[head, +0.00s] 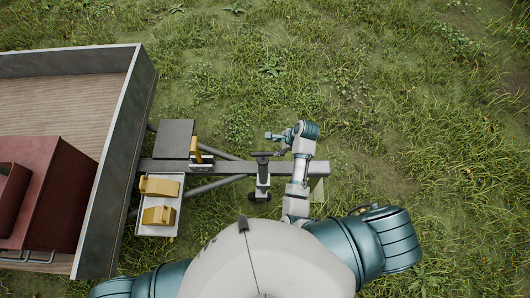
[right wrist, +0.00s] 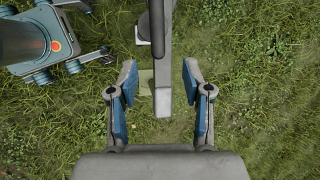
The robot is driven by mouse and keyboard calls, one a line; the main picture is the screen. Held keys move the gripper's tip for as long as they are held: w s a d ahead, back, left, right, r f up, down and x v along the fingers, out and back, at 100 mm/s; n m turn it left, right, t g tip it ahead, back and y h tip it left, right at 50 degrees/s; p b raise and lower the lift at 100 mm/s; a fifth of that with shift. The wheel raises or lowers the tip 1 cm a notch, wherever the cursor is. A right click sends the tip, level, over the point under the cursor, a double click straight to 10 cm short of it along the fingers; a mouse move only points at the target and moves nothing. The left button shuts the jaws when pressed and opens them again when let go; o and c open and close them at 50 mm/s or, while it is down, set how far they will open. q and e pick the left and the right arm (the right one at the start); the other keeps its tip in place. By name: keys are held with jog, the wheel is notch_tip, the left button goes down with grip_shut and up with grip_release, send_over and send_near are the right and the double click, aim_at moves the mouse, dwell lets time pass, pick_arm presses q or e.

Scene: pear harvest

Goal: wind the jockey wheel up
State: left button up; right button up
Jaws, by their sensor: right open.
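The jockey wheel (head: 261,182) stands upright beside the trailer's grey drawbar (head: 226,167) in the head view. A dark crank handle (head: 262,154) lies across its top. My right gripper (head: 272,136) is just above and right of the handle in that picture, apart from it. In the right wrist view my right gripper (right wrist: 160,84) is open, its two blue-padded fingers wide apart. A grey bar (right wrist: 162,98) shows between the fingers; I cannot tell which part it is or how far below it lies. My left gripper is out of view.
The trailer bed (head: 75,90) with a raised grey side wall carries a red box (head: 58,190) at the left. Yellow wheel chocks (head: 158,215) sit by the drawbar, near a dark box (head: 175,138). Open grass lies to the right and beyond.

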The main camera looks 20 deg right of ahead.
aim_at(262, 154)
jog(key=x, duration=0.4)
jog(key=shift+f, duration=0.25)
jog(key=a+f, duration=0.1)
jog(key=f, duration=0.1)
jog(key=w+a+f, duration=0.1)
jog(key=a+f, duration=0.1)
jog(key=w+a+f, duration=0.1)
jog(key=a+f, duration=0.1)
jog(key=shift+a, duration=0.1)
jog(key=shift+f, duration=0.15)
jog(key=shift+w+d+f, duration=0.1)
jog(key=shift+d+f, duration=0.05)
jog(key=shift+d, duration=1)
jog(key=shift+c, duration=1)
jog(key=shift+f, duration=0.1)
jog(key=c, duration=0.4)
grip_shut()
jog(key=shift+a+r, duration=0.2)
jog(key=shift+a, duration=0.4)
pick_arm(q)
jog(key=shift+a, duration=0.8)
pick_arm(e)
jog(key=shift+a, duration=0.2)
